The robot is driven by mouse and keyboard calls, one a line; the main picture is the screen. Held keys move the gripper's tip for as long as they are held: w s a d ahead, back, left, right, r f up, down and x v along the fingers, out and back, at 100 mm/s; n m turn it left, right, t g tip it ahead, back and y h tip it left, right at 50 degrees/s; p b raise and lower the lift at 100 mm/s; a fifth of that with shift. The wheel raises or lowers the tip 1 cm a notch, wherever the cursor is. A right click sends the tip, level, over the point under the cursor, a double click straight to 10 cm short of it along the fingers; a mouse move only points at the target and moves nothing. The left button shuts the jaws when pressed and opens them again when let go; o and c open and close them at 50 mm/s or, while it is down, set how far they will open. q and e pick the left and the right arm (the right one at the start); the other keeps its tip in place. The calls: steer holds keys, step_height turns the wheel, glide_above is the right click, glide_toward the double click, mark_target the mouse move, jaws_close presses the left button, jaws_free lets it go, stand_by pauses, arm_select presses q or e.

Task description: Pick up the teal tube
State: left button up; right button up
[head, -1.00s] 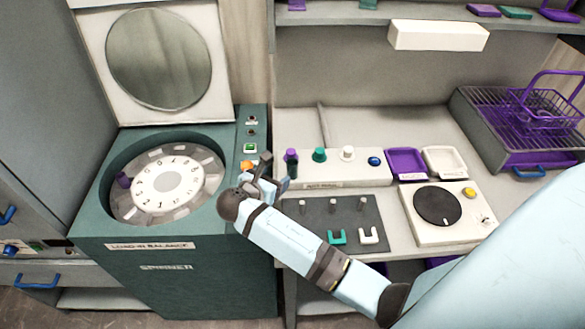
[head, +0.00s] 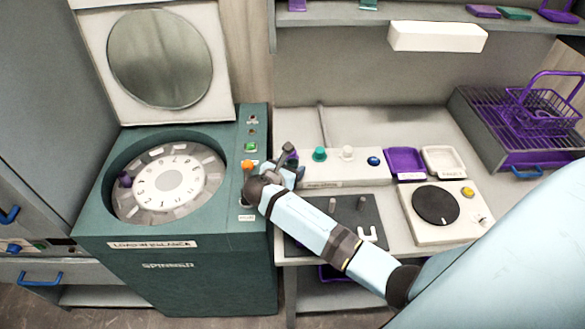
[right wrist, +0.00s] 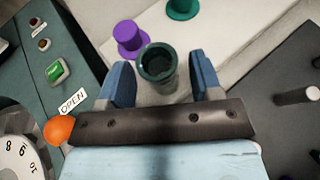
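The teal tube (right wrist: 158,64), dark green with an open round top and a greyish lower body, sits between the blue fingers of my right gripper (right wrist: 163,80) in the right wrist view. In the head view this gripper (head: 287,170) is between the spinner's right edge and the left end of the pale rack (head: 335,180). A dark upright piece, seemingly the tube, sticks up there. My left gripper is out of view.
A purple cap (right wrist: 130,38) and a teal cap (right wrist: 182,8) stand on the rack close to the fingers. The open spinner (head: 165,265) is at left, with an orange knob (head: 248,166). A dark pegged plate (head: 370,238) lies partly under my arm.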

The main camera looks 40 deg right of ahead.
steer(key=c, duration=0.8)
step_height(320, 180, up, 20)
steer(key=shift+f+b, duration=0.1)
steer(key=shift+b, duration=0.2)
